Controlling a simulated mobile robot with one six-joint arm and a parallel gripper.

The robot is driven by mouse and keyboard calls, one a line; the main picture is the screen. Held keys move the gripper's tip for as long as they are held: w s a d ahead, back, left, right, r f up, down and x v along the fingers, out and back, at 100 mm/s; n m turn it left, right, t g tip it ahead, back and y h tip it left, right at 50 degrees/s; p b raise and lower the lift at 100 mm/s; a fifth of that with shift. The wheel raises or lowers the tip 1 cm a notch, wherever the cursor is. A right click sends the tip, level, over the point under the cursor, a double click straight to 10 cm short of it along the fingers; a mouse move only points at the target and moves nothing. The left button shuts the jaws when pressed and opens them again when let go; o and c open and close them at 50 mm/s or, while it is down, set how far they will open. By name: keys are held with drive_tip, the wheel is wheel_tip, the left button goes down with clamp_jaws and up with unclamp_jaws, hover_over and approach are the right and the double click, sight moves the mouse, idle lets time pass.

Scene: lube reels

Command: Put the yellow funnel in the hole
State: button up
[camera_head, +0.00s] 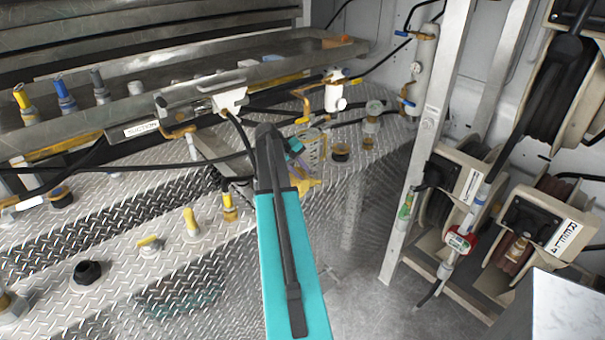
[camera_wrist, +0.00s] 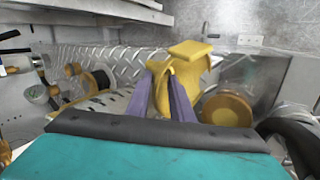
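The yellow funnel (camera_wrist: 188,70) is in the middle of the wrist view, at the tips of my gripper (camera_wrist: 163,88). The two purple fingers stand on either side of a narrow yellow part of it and appear closed on it. In the head view my gripper (camera_head: 297,156) is small and partly hidden by my teal arm, with the yellow funnel (camera_head: 304,184) showing just below it, above the diamond-plate bench. I cannot tell for sure which opening is the hole. A round yellow-brown fitting (camera_wrist: 228,110) is right of the fingers in the wrist view.
Yellow-capped fittings (camera_head: 190,222) and a black cap (camera_head: 88,272) stand on the diamond-plate bench (camera_head: 130,290). White filter housings (camera_head: 335,94), pipes and black hoses lie behind my gripper. Hose reels (camera_head: 540,235) and a metal post (camera_head: 425,140) are at the right.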

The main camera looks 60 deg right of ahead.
drive_tip(key=shift+r, duration=0.1)
drive_tip(key=shift+r, duration=0.15)
drive_tip(key=b+v, duration=0.2)
drive_tip(key=v, duration=1)
drive_tip(key=shift+b, duration=0.35)
drive_tip(key=shift+o, duration=0.3)
